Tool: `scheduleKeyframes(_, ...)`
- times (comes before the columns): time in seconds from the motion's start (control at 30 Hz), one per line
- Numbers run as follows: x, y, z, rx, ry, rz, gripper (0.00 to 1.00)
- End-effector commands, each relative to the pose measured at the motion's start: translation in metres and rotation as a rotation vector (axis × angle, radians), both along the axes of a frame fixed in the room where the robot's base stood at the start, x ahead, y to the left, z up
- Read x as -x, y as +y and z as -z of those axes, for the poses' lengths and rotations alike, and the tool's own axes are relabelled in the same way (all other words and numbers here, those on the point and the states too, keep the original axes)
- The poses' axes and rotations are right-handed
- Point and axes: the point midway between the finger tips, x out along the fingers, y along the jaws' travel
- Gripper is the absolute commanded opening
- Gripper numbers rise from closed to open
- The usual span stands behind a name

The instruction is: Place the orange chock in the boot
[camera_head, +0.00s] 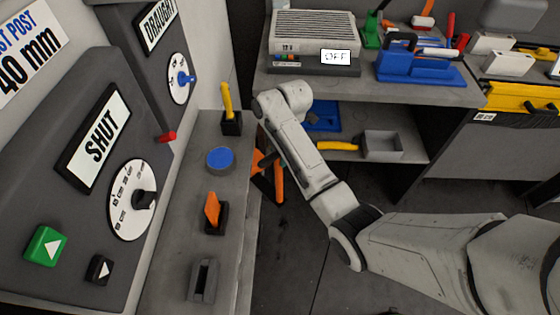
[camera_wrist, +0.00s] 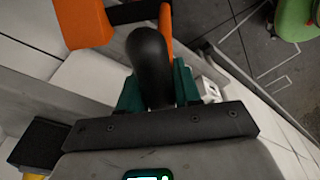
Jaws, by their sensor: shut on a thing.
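My gripper shows in the wrist view (camera_wrist: 158,85), its teal fingers closed on a rounded black handle (camera_wrist: 148,60). Orange parts with a dark bar between them (camera_wrist: 82,22) show just beyond the handle; I cannot tell whether they join it. In the head view similar orange parts (camera_head: 278,182) show beside the counter, below my wrist, and my fingers are mostly hidden. An upright orange wedge-like piece (camera_head: 212,209) stands in a black holder on the counter. A grey slotted holder (camera_head: 203,282) nearer the front looks empty. I cannot tell for sure which holder is the boot.
The narrow counter also holds a blue disc (camera_head: 220,158) and a yellow-handled tool in a black holder (camera_head: 231,122). A dark control panel (camera_head: 85,180) borders it on the left. A workbench (camera_head: 430,93) with tools stands behind. The floor right of the counter is mostly open.

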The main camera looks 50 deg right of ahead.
Motion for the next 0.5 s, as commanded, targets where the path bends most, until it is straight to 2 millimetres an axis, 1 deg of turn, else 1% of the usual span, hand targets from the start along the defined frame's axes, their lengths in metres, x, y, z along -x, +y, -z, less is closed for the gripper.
scheduleKeyframes(0.03,-0.003,-0.002,-0.001,0.003,-0.008,-0.001,0.0)
scheduleKeyframes(0.17,-0.006,-0.004,0.003,0.003,-0.007,-0.001,0.0)
scheduleKeyframes(0.4,-0.006,-0.005,0.029,0.003,-0.005,0.0,0.0)
scheduleKeyframes(0.5,-0.007,-0.005,0.034,0.004,-0.008,0.0,0.0)
